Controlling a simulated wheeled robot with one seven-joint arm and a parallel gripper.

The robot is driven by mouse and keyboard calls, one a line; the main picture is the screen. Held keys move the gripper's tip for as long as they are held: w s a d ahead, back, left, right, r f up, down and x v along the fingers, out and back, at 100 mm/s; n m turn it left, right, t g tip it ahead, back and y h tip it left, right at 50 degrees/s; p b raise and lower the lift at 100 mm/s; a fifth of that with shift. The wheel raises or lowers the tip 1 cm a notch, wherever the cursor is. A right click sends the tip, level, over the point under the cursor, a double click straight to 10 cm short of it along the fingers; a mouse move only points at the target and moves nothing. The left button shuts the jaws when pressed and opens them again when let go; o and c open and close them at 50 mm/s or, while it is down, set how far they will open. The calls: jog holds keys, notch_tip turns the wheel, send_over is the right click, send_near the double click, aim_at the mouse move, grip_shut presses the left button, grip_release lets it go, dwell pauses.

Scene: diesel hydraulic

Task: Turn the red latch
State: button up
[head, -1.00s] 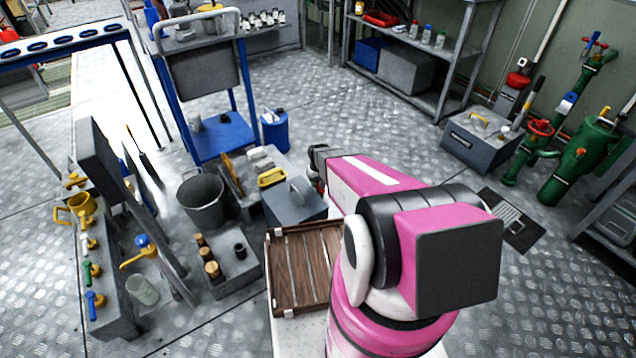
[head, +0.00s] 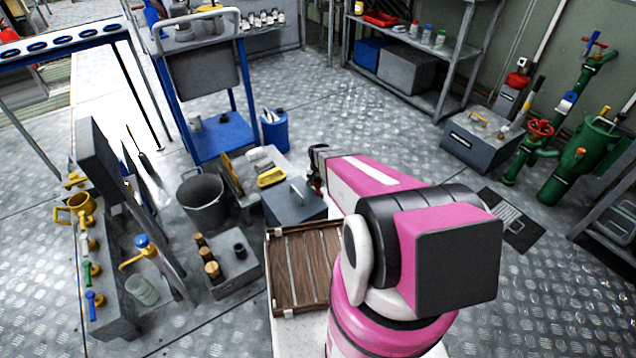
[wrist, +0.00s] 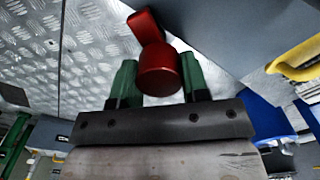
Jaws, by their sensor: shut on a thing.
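The red latch (wrist: 148,27) shows in the wrist view as a short arm ending in a round knob, beside the edge of a grey surface. My gripper (wrist: 158,78) has its green-tipped fingers on both sides of the knob and is shut on it. In the head view my gripper (head: 317,178) is at the right side of a grey box (head: 285,212) with a handle on top. The latch is mostly hidden there behind my gripper and arm.
A wooden slatted crate (head: 268,275) stands just in front of the grey box. A yellow-handled item (head: 271,178) is behind the box, and a bucket (head: 203,205) is to its left. Open metal floor (head: 390,135) lies to the right and beyond.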

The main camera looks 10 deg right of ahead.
aim_at(319, 181)
jog(key=m, duration=0.5)
jog(key=shift+m, duration=0.3)
jog(key=m, duration=0.5)
jog(key=shift+s+d+m, duration=0.1)
jog(key=shift+m, duration=0.2)
jog(key=o, duration=0.9)
jog(key=shift+r, duration=0.1)
notch_tip(319, 181, up, 11)
jog(key=shift+f, duration=0.15)
dwell(0.3)
